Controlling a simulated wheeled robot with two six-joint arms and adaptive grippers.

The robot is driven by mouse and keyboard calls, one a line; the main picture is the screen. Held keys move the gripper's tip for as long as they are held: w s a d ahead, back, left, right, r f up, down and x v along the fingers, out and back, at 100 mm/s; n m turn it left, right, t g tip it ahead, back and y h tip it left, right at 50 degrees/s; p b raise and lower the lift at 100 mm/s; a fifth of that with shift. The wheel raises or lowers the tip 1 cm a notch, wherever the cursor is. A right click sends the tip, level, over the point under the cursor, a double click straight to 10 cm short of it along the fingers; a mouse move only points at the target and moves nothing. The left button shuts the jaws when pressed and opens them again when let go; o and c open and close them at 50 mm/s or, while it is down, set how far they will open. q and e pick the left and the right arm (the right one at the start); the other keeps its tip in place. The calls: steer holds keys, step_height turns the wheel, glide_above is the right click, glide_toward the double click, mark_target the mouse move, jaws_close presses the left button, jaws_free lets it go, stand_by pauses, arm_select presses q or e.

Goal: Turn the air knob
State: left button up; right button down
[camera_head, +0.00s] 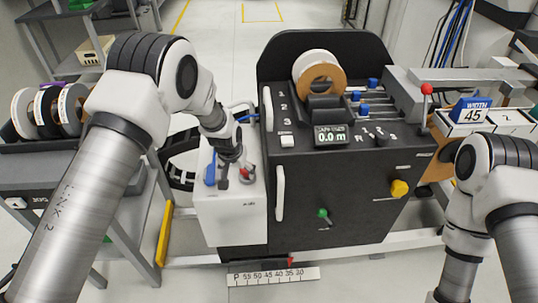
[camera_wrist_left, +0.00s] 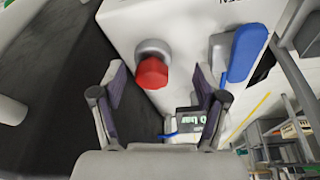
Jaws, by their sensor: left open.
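A red knob (camera_wrist_left: 151,73) on a grey round base sits on the white box (camera_head: 230,222) at the left of the black machine. It shows small in the head view (camera_head: 247,172). A blue lever (camera_wrist_left: 247,50) is beside it, also visible in the head view (camera_head: 210,172). No readable label tells which knob is for air. My left gripper (camera_wrist_left: 160,84) is open, its two fingers on either side of the red knob's line, with the knob just beyond the tips. I see no clear contact. My right gripper is out of view; only part of its arm shows.
The black machine (camera_head: 335,200) bears a yellow knob (camera_head: 399,188), a green-tipped switch (camera_head: 323,214), a white handle (camera_head: 280,193) and a display (camera_head: 331,136). A tape roll (camera_head: 318,75) stands on top. A rack with rolls (camera_head: 48,112) is at the left.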

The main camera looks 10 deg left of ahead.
arm_select(q)
step_height(320, 180, up, 4)
steer(key=w+d+t, duration=0.1)
steer(key=w, duration=0.2)
steer(key=x, duration=0.4)
steer(key=b+x, duration=0.1)
steer(key=x, duration=0.2)
steer(key=shift+s+f, duration=0.1)
steer(key=shift+s, duration=0.2)
steer(key=c, duration=1.1)
